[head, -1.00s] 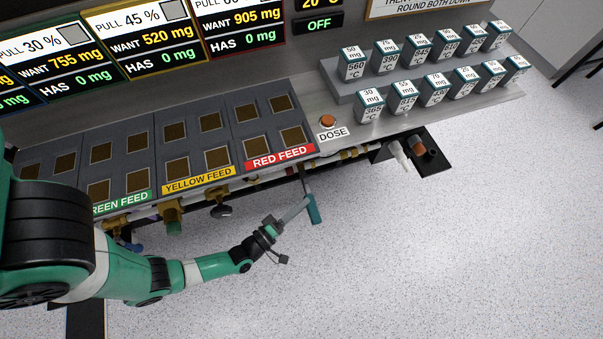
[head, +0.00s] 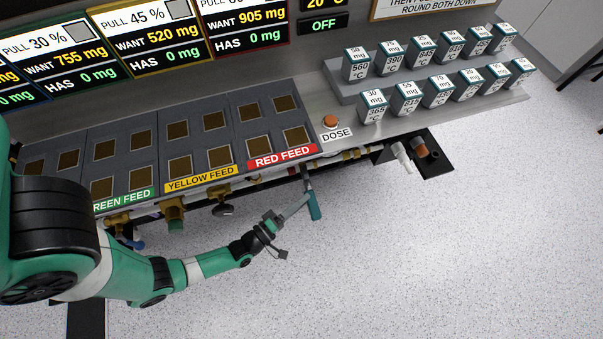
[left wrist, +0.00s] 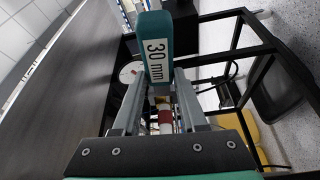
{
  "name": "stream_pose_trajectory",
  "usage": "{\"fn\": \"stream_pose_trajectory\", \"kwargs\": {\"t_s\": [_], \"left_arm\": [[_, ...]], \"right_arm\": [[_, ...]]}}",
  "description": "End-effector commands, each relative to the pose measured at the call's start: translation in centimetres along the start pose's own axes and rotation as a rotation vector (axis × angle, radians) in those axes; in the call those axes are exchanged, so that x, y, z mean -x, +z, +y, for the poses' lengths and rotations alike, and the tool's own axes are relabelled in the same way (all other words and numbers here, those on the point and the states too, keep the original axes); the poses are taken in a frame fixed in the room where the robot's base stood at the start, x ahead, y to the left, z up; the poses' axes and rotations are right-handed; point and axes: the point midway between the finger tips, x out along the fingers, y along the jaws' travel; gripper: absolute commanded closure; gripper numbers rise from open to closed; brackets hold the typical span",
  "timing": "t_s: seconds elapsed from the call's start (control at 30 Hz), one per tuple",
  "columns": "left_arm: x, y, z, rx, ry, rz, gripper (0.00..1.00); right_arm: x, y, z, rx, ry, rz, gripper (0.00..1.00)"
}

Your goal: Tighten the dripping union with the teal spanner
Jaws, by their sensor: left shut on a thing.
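My left gripper (head: 300,203) is shut on the teal spanner (head: 314,207), just in front of the bench's front edge, below the red feed label. In the left wrist view the spanner's handle (left wrist: 154,45), marked "30 mm", stands between the fingertips (left wrist: 157,82). A dark shank runs from the handle up toward the bench underside in the head view; its jaw end cannot be made out. Brass fittings (head: 352,154) sit on the pipework under the bench edge. No drip can be made out, so I cannot tell which union drips. My right gripper is out of view.
Valves (head: 173,212) and a dark round knob (head: 222,210) hang under the bench left of the spanner. A dark bracket (head: 435,165) with white and copper pipe ends juts out at right. A black frame (left wrist: 235,55) stands close in the wrist view. Open floor lies in front.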

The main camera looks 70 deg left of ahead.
Motion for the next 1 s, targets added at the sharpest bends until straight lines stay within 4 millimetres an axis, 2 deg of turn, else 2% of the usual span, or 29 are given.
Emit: {"fn": "stream_pose_trajectory", "kwargs": {"t_s": [1.0], "left_arm": [[-0.5, -1.1, 0.0, 0.000, 0.002, 0.000, 1.00]], "right_arm": [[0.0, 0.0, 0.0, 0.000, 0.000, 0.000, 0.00]]}}
